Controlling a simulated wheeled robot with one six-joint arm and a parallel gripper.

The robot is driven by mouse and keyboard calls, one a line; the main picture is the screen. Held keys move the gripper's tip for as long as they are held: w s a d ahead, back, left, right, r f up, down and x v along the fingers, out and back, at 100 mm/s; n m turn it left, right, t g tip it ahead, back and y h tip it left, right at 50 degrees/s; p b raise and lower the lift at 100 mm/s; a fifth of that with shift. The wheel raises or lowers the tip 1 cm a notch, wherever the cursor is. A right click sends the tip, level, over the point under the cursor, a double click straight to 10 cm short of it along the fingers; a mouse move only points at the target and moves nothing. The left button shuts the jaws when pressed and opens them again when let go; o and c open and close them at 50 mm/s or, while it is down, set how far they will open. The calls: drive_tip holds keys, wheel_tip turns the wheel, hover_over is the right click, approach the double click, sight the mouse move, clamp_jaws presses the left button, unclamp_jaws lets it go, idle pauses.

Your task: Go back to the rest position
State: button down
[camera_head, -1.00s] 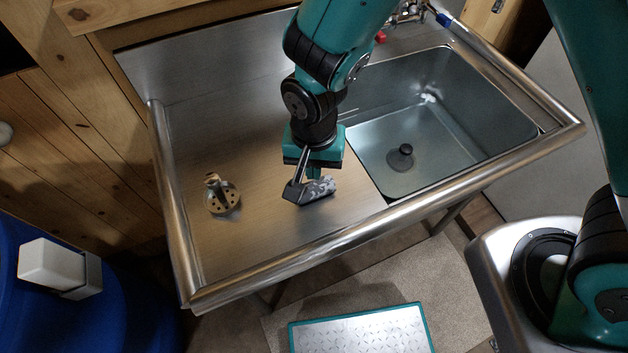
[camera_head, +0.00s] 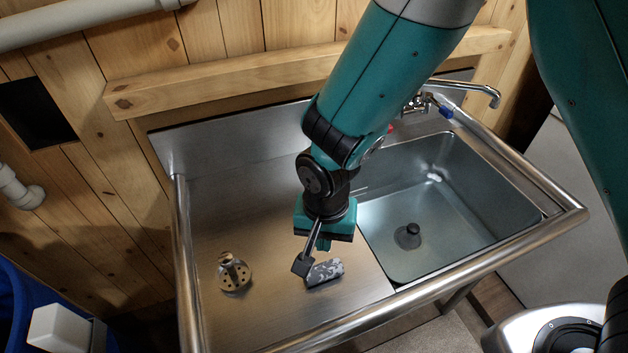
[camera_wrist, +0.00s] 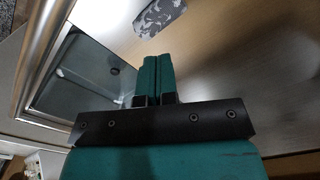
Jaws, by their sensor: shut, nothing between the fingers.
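My gripper (camera_head: 323,243) hangs over the steel drainboard (camera_head: 240,210) left of the sink basin, with a dark bar beside it on its near side. In the wrist view my gripper's two teal fingers (camera_wrist: 154,78) are pressed together with nothing between them.
A round holed metal piece with an upright stem (camera_head: 234,273) stands on the drainboard at left. The sink basin (camera_head: 440,190) with a dark drain plug (camera_head: 407,236) is at right. A faucet (camera_head: 470,90) is behind it. A raised steel rim (camera_head: 480,262) runs along the front.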

drive_tip(key=s+d+r+n+y, duration=0.1)
drive_tip(key=s+d+r+n, duration=0.2)
drive_tip(key=r, duration=0.4)
drive_tip(key=s+d+r+n+y+b, duration=0.1)
drive_tip(key=s+d+r+n, duration=0.2)
drive_tip(key=r, duration=0.4)
drive_tip(key=s+d+r+n+y+b, duration=0.1)
drive_tip(key=s+d+r+n+y, duration=0.1)
drive_tip(key=s+d+r+n, duration=0.2)
wheel_tip(320, 180, up, 3)
drive_tip(key=shift+s+f, duration=0.1)
drive_tip(key=shift+s, duration=0.15)
